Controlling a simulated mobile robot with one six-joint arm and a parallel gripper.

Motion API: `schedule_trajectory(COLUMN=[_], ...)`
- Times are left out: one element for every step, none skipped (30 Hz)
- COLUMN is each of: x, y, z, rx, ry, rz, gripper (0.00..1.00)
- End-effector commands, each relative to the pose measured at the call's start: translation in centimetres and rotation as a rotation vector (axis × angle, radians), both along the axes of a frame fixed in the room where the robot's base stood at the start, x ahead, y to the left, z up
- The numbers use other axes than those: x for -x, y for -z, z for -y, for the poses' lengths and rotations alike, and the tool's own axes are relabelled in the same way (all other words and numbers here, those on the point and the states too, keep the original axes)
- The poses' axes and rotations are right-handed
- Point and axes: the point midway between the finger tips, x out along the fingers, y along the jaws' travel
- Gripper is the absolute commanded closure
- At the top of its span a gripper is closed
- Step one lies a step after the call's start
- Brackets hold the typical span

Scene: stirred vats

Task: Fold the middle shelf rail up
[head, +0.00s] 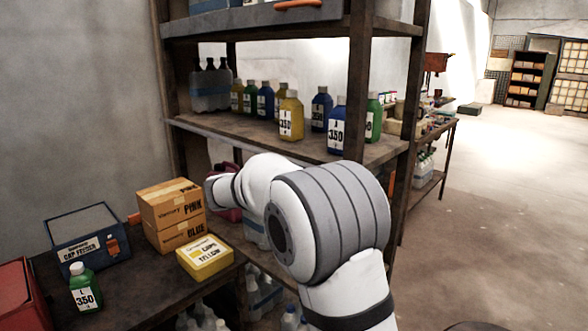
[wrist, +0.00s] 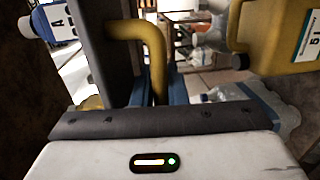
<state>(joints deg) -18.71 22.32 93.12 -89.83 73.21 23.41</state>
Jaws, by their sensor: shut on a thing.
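The middle shelf rail shows in the head view as a thin grey strip (head: 225,138) along the front edge of the middle shelf. Its right part is hidden behind my arm. In the wrist view, a dark grey bar (wrist: 100,45), apparently the rail, runs down the left of centre, with a bent yellow handle (wrist: 152,45) joined to it. My gripper (wrist: 157,93) has its blue fingers on either side of the handle's lower leg and is shut on it. In the head view the gripper and handle are hidden behind my white arm.
Several bottles, including a yellow one (head: 291,116), stand on the middle shelf (head: 378,152). The upper shelf has a grey rail with an orange handle (head: 298,4). Left, a bench holds cardboard boxes (head: 172,213), a yellow box (head: 205,257) and a green bottle (head: 85,288). Open floor lies right.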

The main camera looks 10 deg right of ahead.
Motion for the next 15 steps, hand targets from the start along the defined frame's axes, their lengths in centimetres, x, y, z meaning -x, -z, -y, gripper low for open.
schedule_trajectory(x=[0.1, 0.1, 0.2, 0.2, 0.2, 0.3, 0.3, 0.3, 0.4, 0.4, 0.4, 0.4, 0.5, 0.5, 0.5], y=[-1.1, -1.2, -1.4, -1.5, -1.6, -1.8, -1.9, -2.0, -2.2, -2.4, -2.5, -2.7, -2.8, -2.9, -3.1], z=[-0.1, -0.2, -0.2, -0.3, -0.3, -0.4, -0.4, -0.4, -0.5, -0.5, -0.5, -0.6, -0.6, -0.6, -0.6], rx=[-0.035, -0.060, -0.091, -0.113, -0.136, -0.166, -0.191, -0.213, -0.244, -0.268, -0.290, -0.321, -0.343, -0.367, -0.397], ry=[0.000, -0.001, 0.000, 0.000, 0.000, 0.001, 0.002, 0.001, 0.003, 0.002, 0.001, 0.002, 0.002, 0.002, 0.002], rz=[-0.023, -0.039, -0.061, -0.078, -0.095, -0.118, -0.134, -0.151, -0.174, -0.190, -0.206, -0.229, -0.246, -0.262, -0.284], gripper=[1.00, 1.00, 1.00, 1.00, 1.00, 1.00, 1.00, 1.00, 1.00, 1.00, 1.00, 1.00, 1.00, 1.00, 1.00])
